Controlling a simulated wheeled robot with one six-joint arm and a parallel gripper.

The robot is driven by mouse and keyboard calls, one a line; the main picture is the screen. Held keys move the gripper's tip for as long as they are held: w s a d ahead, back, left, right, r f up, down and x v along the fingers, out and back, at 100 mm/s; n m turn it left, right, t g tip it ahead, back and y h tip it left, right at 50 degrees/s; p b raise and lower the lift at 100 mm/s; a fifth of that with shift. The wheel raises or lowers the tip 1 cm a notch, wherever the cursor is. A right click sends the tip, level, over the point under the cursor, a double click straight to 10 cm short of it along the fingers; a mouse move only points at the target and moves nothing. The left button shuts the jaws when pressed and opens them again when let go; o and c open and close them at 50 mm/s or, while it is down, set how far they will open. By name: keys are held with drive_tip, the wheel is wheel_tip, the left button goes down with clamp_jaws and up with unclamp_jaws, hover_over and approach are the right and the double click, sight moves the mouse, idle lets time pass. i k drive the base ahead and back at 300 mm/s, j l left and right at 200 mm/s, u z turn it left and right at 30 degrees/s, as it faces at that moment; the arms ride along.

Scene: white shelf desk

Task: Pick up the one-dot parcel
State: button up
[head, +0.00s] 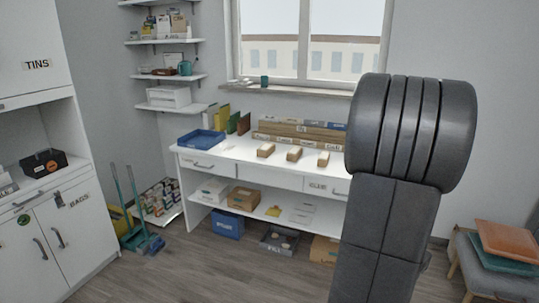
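Three small brown parcels with pale tops stand in a row near the front of the white desk (229,152): a left parcel (265,150), a middle parcel (294,154) and a right parcel (323,159). Marks on their tops are too small for me to count dots, so I cannot tell which is the one-dot parcel. My dark grey arm fills the right foreground and hides the desk's right end. My gripper is not in view.
A blue tray (201,140) sits at the desk's left, beside upright coloured folders (232,122). A stool with cushions (508,241) is at right. Floor (190,270) in front is clear.

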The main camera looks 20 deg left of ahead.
sight(292, 156)
drive_tip(key=i+j+u, duration=0.1)
drive_tip(key=i+u, duration=0.35)
drive_tip(key=i+l+u, duration=0.15)
drive_tip(key=i+u, duration=0.25)
drive_tip(key=i, duration=0.3)
drive_tip(key=i+l, duration=0.15)
drive_tip(key=i, duration=0.4)
drive_tip(key=i+l+u, duration=0.1)
drive_tip(key=i, duration=0.4)
drive_tip(key=i+l, duration=0.3)
drive_tip(key=i, duration=0.25)
drive_tip(key=i+l+u, duration=0.1)
drive_tip(key=i, duration=0.4)
drive_tip(key=l, duration=0.1)
